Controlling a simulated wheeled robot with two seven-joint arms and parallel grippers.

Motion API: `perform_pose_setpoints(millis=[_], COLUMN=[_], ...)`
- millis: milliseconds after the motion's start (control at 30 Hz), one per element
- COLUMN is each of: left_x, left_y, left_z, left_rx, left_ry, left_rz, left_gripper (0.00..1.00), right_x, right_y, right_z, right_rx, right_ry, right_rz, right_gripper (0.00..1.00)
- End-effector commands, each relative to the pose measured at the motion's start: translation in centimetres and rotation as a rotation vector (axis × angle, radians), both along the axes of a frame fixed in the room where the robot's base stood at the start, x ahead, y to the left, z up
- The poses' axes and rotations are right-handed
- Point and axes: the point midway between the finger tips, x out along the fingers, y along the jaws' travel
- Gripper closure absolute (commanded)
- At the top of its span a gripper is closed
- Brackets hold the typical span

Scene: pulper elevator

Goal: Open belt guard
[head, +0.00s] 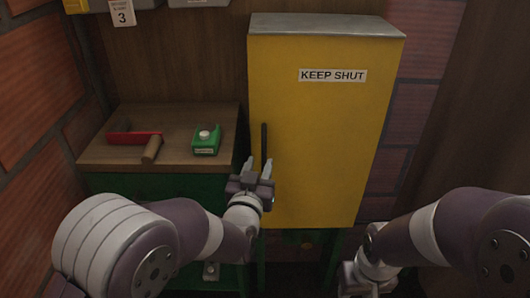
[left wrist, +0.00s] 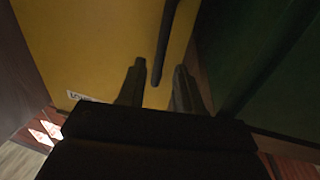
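The belt guard (head: 325,130) is a tall yellow cabinet with a grey top and a "KEEP SHUT" label; its front is closed. A dark vertical handle (head: 264,143) sits on its left edge. My left gripper (head: 257,169) is open in front of the handle's lower end, fingers pointing up toward it. In the left wrist view the handle (left wrist: 164,45) ends just beyond and between the two separated fingertips (left wrist: 160,72), with nothing gripped. My right arm is at the lower right, and its gripper (head: 368,284) is partly cut off at the bottom edge, its fingers unclear.
A wooden-topped bench (head: 180,115) stands left of the cabinet. On it lie a red-and-wood tool (head: 140,140) and a green container (head: 207,140). A brick wall (head: 35,85) is at the left, and a wooden panel (head: 450,120) at the right.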

Motion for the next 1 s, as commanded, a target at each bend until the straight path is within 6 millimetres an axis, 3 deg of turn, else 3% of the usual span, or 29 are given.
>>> perform_pose_setpoints(millis=[100,300,700,733,833,1000], left_x=[2.5,5.2,6.2,6.2,6.2,6.2], left_y=[-0.5,-1.0,-1.2,-1.2,-1.2,-1.2], left_z=[-0.2,-0.2,0.0,0.0,0.0,0.0], left_rx=[0.000,0.000,0.001,0.001,0.001,0.001], left_ry=[0.001,0.002,0.002,0.002,0.002,0.002], left_rz=[0.001,0.000,-0.001,-0.001,0.000,0.000], left_gripper=[0.65,0.65,0.65,0.69,1.00,1.00], right_x=[0.0,0.0,0.0,0.0,0.0,0.0], right_y=[0.0,0.0,0.0,0.0,0.0,0.0], right_z=[-0.5,-0.7,-0.8,-0.8,-0.8,-0.8], right_rx=[0.000,0.000,0.000,0.000,0.000,0.000], right_ry=[0.000,0.000,0.000,0.000,0.000,0.000], right_rz=[0.000,0.000,0.000,0.000,0.000,0.000], right_gripper=[0.57,0.57,0.57,0.57,0.57,0.57])
